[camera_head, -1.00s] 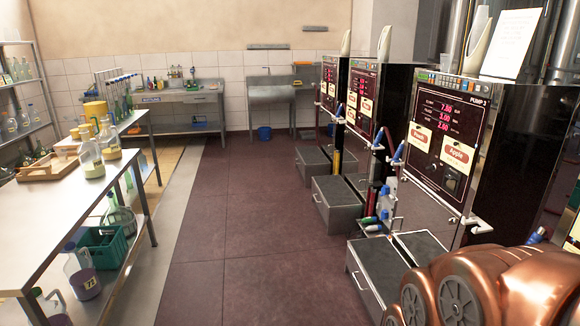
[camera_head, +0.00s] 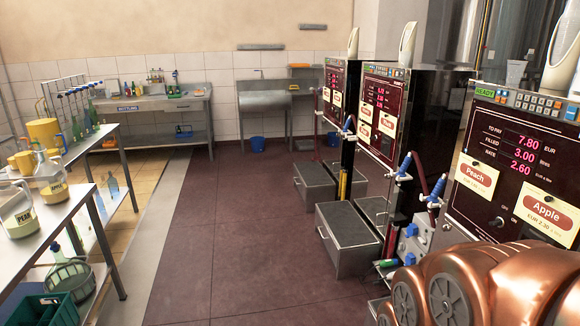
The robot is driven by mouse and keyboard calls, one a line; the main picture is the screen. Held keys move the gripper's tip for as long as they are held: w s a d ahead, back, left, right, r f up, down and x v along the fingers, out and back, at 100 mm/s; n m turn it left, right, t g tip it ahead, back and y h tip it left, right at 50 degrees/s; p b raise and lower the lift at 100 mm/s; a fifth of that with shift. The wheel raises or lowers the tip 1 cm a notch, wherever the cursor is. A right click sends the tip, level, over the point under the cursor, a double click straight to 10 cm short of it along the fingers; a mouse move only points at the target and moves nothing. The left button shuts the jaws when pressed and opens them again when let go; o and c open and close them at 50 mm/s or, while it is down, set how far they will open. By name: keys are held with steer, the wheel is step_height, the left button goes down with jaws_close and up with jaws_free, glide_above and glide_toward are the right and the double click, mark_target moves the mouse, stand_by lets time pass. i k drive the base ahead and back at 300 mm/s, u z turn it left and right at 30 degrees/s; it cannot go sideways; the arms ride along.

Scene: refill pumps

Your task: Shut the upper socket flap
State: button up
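I cannot make out the upper socket flap for certain. A small grey-white fixture with blue parts (camera_head: 413,242) sits low beside the nearest pump (camera_head: 520,165), at the lower right. It is too small and partly covered to tell whether it has flaps, or whether any is open. My gripper is not in view. Only copper-coloured, rounded links of my arm show at the bottom right, and they cover the lower part of the nearest pump.
Two more pumps, a middle one (camera_head: 385,110) and a far one (camera_head: 338,92), line the right side. Grey step boxes (camera_head: 347,236) stand before them. A table with jugs (camera_head: 60,215) is on the left. The dark tiled floor (camera_head: 245,245) between is clear.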

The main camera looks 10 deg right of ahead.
mark_target(408, 231)
steer(key=i, duration=2.4)
steer(key=z, duration=0.4)
